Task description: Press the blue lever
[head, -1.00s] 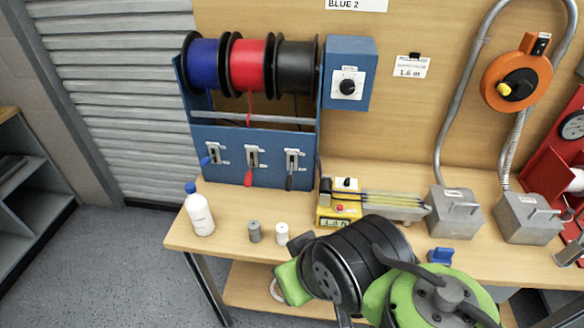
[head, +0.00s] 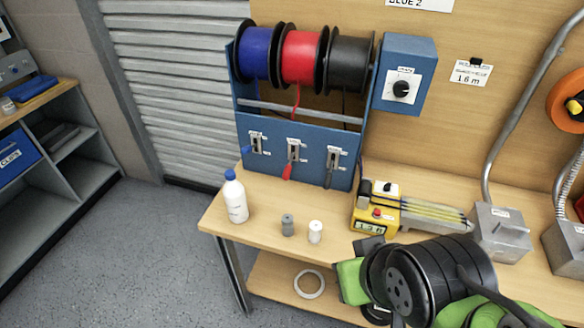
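The blue lever (head: 246,150) is the leftmost of three levers on the blue front panel of a wire spool rack (head: 262,170). Its blue handle points down and to the left from a small slotted plate. A red lever (head: 288,171) is in the middle and a black-handled lever (head: 330,172) is on the right. Blue, red and black spools sit above them. My green and black arm is folded at the lower right, apart from the levers. My gripper's fingers do not show, so I cannot see whether it is open or shut.
On the wooden bench (head: 420,195) stand a white bottle with a blue cap (head: 235,198), a grey cylinder (head: 287,225), a white cylinder (head: 315,232) and a yellow device (head: 372,212). Shelves (head: 60,150) stand at far left. Floor (head: 150,245) left of the bench is clear.

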